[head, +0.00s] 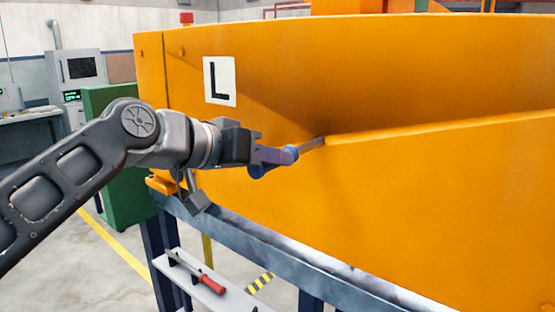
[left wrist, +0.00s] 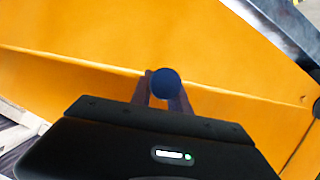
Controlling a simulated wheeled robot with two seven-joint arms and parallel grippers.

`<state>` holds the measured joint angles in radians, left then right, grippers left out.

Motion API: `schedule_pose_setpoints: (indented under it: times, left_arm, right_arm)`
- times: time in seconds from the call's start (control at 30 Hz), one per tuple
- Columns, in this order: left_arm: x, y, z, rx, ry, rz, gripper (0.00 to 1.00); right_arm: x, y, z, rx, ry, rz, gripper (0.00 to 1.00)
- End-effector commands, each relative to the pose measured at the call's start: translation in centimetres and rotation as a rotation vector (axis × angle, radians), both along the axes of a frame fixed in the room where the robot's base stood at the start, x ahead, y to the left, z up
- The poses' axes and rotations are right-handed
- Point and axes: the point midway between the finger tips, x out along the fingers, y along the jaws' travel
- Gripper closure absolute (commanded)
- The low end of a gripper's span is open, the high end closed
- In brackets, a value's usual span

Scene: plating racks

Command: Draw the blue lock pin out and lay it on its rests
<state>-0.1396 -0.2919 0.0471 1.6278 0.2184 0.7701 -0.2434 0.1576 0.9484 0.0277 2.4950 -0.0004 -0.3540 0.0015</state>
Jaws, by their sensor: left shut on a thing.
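The blue lock pin (head: 290,155) has a rounded blue head and a thin grey shank. The shank reaches to the edge of the big orange panel (head: 430,190); I cannot tell how much of it sits inside. My left gripper (head: 276,157) is shut on the pin's blue head. In the left wrist view the dark blue round head (left wrist: 165,84) sits between the two fingertips of my left gripper (left wrist: 160,94); the shank is hidden behind it. My right gripper is out of view.
A white shelf (head: 235,295) below the orange panel carries a red-handled tool (head: 210,284) and small black supports. A blue-grey frame beam (head: 260,248) runs under the panel. A green cabinet (head: 105,105) stands behind my left arm. A white "L" label (head: 219,81) is on the panel.

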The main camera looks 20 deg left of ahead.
Motion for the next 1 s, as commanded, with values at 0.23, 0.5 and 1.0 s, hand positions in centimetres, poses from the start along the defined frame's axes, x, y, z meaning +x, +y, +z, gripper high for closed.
schedule_pose_setpoints:
  times: [0.23,0.5,1.0]
  left_arm:
    - [-1.2,0.5,0.1,-0.001,-0.004,0.001,1.0]
    - [-2.5,1.0,0.1,-0.001,-0.005,0.001,1.0]
    - [-4.8,1.9,0.1,-0.001,-0.004,0.001,1.0]
  right_arm:
    - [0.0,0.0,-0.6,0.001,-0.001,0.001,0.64]
    - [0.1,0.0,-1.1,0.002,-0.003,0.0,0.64]
    - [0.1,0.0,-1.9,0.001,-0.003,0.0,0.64]
